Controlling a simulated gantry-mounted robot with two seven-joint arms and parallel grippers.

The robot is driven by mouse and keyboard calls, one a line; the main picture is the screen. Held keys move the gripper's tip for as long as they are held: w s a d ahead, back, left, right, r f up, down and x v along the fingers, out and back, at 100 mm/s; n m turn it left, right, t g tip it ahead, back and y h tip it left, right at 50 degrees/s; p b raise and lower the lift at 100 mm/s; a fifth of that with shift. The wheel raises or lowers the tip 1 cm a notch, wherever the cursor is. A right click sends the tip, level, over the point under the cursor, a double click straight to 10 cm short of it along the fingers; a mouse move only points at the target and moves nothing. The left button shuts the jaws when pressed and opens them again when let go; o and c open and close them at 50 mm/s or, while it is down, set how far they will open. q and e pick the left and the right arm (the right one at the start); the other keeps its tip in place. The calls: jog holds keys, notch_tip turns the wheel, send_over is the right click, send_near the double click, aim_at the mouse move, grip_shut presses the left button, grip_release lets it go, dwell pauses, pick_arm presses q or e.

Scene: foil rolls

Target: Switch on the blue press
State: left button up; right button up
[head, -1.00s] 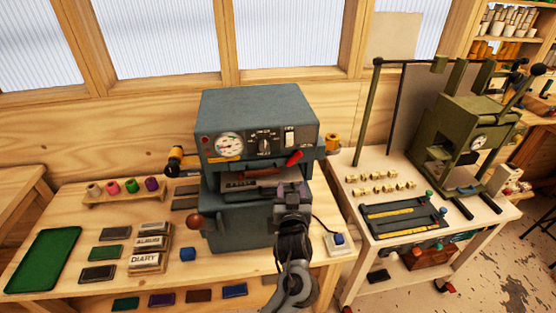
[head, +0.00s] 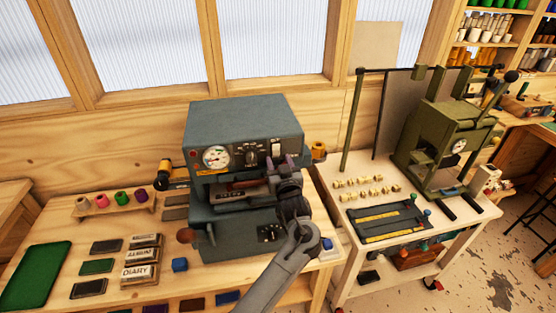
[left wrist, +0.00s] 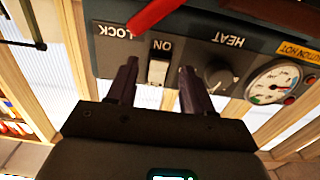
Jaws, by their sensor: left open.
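The blue press (head: 245,118) stands on the wooden bench, a blue-grey machine with a dial gauge (head: 216,157) and a black heat knob (head: 250,155) on its front panel. A white rocker switch (head: 277,149) sits right of the knob; in the upside-down left wrist view the switch (left wrist: 158,70) is beside the word ON. My left gripper (head: 281,163) is open and empty, just below the switch in the head view. In the left wrist view its dark fingers (left wrist: 157,78) stand on either side of the switch; contact cannot be told. My right gripper is not in view.
A red lever (left wrist: 155,12) by the word LOCK is close to the switch. An olive-green press (head: 440,145) stands on a cart at right.

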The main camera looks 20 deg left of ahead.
pick_arm(q)
jog(key=shift+x, duration=0.95)
jog(key=shift+c, duration=0.5)
